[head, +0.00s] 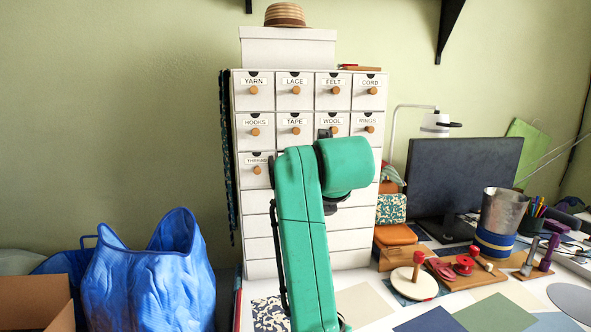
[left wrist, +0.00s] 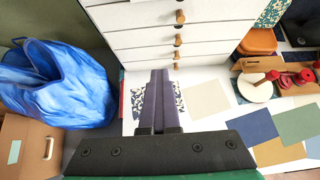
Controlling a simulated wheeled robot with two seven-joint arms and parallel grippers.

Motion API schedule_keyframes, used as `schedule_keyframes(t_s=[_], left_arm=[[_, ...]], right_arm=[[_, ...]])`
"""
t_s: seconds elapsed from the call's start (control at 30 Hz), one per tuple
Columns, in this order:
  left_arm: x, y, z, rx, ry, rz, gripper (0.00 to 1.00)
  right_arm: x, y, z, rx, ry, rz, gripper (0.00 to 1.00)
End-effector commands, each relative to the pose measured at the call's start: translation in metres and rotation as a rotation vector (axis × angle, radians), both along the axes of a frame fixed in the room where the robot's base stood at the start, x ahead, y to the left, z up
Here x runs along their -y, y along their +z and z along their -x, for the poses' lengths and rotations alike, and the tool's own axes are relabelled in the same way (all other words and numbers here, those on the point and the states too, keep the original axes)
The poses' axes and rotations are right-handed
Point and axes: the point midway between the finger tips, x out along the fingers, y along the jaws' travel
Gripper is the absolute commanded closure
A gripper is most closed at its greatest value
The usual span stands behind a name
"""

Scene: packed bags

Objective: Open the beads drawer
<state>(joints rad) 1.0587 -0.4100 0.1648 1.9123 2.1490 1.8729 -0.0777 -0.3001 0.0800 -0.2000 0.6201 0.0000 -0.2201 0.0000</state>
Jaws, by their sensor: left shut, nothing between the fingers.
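A white cabinet (head: 258,210) of small drawers with round wooden knobs stands against the wall. Readable labels are YARN, LACE, FELT, CORD, HOOKS, TAPE, WOOL, RINGS and THREADS; no BEADS label is visible. My green left arm hides much of the third row and the middle of the lower drawers. All drawers I can see look closed. In the left wrist view my left gripper (left wrist: 160,73) is shut and empty, below the cabinet's drawer fronts (left wrist: 150,40) and their knobs, apart from them as far as I can tell. My right gripper is not in view.
A blue bag (head: 155,275) and a cardboard box (head: 40,300) sit at the left. At the right, the desk holds a monitor (head: 460,180), a metal cup (head: 498,222), a tray of spools (head: 445,268) and flat coloured sheets. A lidded box (head: 288,47) stands on the cabinet.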

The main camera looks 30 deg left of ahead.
Motion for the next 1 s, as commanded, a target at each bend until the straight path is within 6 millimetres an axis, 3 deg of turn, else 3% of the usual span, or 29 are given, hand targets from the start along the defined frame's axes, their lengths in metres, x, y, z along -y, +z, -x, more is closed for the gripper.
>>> schedule_keyframes(t_s=[1.0], left_arm=[[0.024, 0.0, 0.032, 0.0, -0.001, -0.001, 1.0]], right_arm=[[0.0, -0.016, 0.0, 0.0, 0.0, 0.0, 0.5]])
